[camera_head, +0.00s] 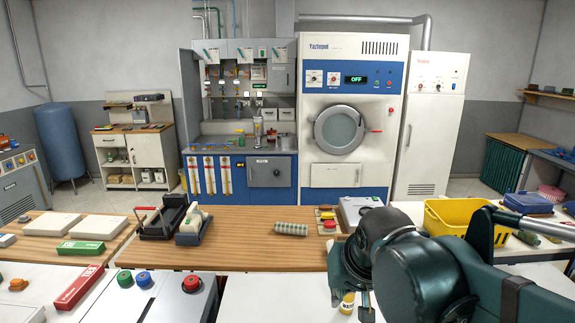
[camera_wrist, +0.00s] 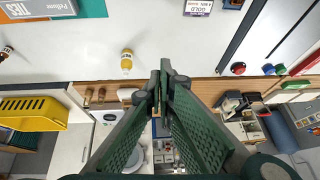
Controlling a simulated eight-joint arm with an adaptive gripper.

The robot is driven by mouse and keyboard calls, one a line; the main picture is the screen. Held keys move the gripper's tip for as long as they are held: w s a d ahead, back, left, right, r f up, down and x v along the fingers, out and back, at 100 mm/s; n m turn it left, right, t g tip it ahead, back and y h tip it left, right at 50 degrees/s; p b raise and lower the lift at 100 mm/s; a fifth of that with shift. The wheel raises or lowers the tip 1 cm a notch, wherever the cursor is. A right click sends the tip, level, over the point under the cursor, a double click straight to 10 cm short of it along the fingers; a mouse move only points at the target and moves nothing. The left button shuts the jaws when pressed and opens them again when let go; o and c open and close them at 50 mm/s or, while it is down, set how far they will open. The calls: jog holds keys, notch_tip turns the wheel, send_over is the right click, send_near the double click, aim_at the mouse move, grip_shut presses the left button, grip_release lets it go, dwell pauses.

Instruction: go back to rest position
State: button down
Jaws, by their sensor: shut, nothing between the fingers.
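My gripper (camera_wrist: 161,75) is dark green, and its two fingers meet at the tips with nothing between them in the wrist view. In the head view my arm comes in from the right edge, and my gripper (camera_head: 362,300) points down over the white counter. A small yellow-labelled bottle (camera_head: 347,303) stands close to the gripper there. The bottle also shows in the wrist view (camera_wrist: 127,62), apart from the fingers. The arm hides part of the counter on the right.
A yellow basket (camera_head: 462,215) stands behind my arm. A striped roll (camera_head: 291,229) lies on the wooden worktop (camera_head: 250,256). A dark holder (camera_head: 163,220) and red and green boxes are at left. A control box with a red button (camera_head: 193,283) stands on the front counter.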

jog(key=s+d+f+t+h, duration=0.1)
jog(key=s+d+f, duration=0.4)
jog(key=s+d, duration=0.4)
jog(key=shift+s+d+f, duration=0.3)
jog(key=shift+s+d, duration=0.1)
jog(key=shift+d, duration=0.2)
